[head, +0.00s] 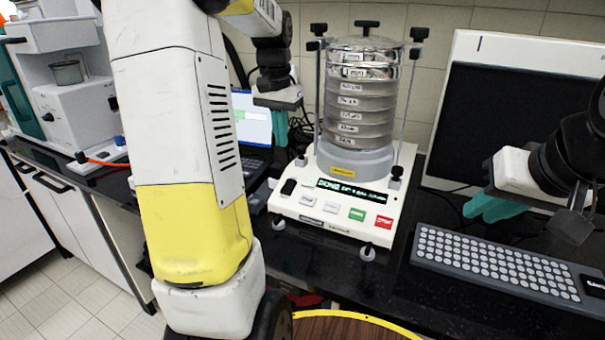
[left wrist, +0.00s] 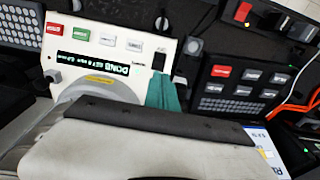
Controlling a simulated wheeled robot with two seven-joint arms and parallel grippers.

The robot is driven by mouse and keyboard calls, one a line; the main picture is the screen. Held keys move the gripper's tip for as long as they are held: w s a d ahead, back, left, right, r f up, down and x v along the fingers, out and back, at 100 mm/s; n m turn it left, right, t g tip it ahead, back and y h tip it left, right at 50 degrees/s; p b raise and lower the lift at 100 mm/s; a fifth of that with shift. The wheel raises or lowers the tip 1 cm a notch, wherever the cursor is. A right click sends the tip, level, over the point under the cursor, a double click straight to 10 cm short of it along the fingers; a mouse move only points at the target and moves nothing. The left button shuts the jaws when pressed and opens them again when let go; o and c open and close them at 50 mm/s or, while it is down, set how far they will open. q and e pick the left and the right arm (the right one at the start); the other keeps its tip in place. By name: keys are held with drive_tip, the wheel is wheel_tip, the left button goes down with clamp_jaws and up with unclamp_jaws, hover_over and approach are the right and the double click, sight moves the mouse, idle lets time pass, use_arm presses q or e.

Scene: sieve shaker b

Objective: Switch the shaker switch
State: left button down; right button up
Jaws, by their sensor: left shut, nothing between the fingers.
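The sieve shaker (head: 345,190) stands on the dark bench, with a cream control panel at its front. The black shaker switch (head: 288,187) is at the panel's left end; it also shows in the left wrist view (left wrist: 159,61). Which way it is set is too small to tell. The panel's display (head: 352,190) is lit and starts with "DONE". My left gripper (head: 279,138) is above and behind the switch in the head view; in the left wrist view its teal fingers (left wrist: 163,95) are shut, empty, close to the switch. Contact cannot be told. My right gripper (head: 492,207) hangs above the keyboard's far side.
White and green buttons and a red button (head: 384,222) sit on the panel right of the switch. A stack of sieves (head: 360,100) rises behind it. A laptop (head: 252,118) stands left, a keyboard (head: 495,262) and dark monitor (head: 520,120) right. Orange cable (head: 105,162) lies far left.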

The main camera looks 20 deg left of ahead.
sight(286, 189)
use_arm(q)
drive_tip(key=f, duration=0.4)
drive_tip(key=w+f, duration=0.1)
drive_tip(key=f, duration=0.9)
drive_tip(key=shift+w+d, duration=0.1)
drive_tip(key=shift+w, duration=0.05)
drive_tip(key=shift+f, duration=0.25)
